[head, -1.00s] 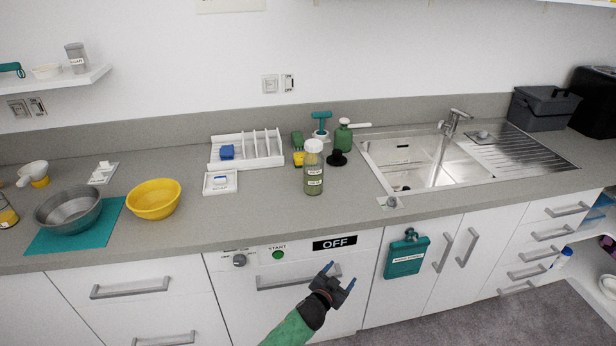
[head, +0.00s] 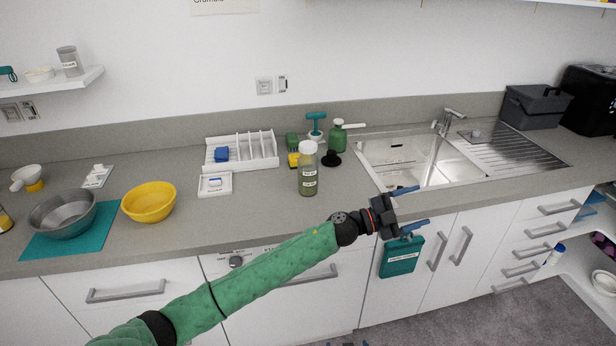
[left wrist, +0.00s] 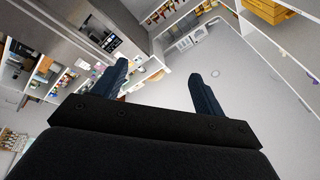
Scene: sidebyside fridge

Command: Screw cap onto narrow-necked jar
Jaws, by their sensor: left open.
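A clear jar (head: 307,178) with greenish contents and a label stands upright on the counter, left of the sink. A white cap-like top (head: 308,148) sits on its upper end; whether it is screwed tight cannot be told. My left gripper (head: 420,206) is open and empty at the counter's front edge, right of the jar and apart from it, its fingers pointing right. In the left wrist view the two open fingers (left wrist: 160,88) have nothing between them, and neither jar nor cap shows there. My right gripper is in no view.
A black knobbed piece (head: 331,159), a green bottle (head: 338,136) and a yellow-green item (head: 293,159) stand behind the jar. The sink (head: 400,160) lies to the right. A white rack (head: 240,152) and yellow bowl (head: 149,202) are left.

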